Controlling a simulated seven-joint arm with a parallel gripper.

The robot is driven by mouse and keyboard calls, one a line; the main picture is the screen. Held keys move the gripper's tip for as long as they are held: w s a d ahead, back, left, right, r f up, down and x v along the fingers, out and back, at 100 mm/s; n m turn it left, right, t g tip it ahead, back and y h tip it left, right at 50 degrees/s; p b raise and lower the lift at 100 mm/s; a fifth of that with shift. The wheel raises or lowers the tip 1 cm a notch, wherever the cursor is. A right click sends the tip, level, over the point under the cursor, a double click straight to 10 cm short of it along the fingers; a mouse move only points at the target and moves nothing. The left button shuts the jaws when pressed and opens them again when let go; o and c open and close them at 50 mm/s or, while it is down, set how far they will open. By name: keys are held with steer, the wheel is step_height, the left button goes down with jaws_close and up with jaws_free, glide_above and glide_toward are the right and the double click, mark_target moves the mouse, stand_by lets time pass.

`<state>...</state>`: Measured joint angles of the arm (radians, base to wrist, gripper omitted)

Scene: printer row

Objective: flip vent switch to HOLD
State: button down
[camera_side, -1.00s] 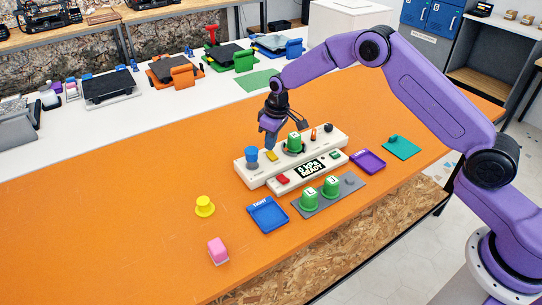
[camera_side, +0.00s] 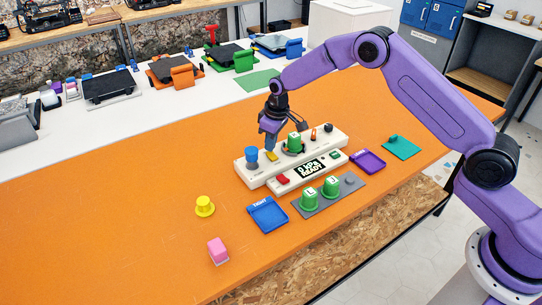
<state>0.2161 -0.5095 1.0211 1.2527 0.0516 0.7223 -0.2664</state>
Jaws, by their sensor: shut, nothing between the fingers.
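My gripper (camera_side: 271,142) is shut and empty. It points down over the back of the white control box (camera_side: 262,176), close to a yellow switch (camera_side: 272,157). I cannot tell whether the fingertips touch it. The box also carries a blue knob (camera_side: 251,155) at its left, a green cup (camera_side: 294,141) in its middle, a small orange part (camera_side: 313,134) and a dark knob (camera_side: 328,127) at its right. Its front panel has a red switch (camera_side: 283,179) and a display (camera_side: 312,168) reading "0 kPa READY". The vent switch's label is too small to read.
In front lie a blue tray (camera_side: 268,215), a grey plate (camera_side: 328,203) with two green cups, and a purple tray (camera_side: 368,161). A teal mat (camera_side: 402,147) is at right. A yellow piece (camera_side: 204,206) and a pink block (camera_side: 217,250) stand at left. The orange table is clear farther left.

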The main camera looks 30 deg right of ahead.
steer(key=shift+f, duration=0.7)
stand_by(0.5)
steer(key=shift+r, duration=3.55)
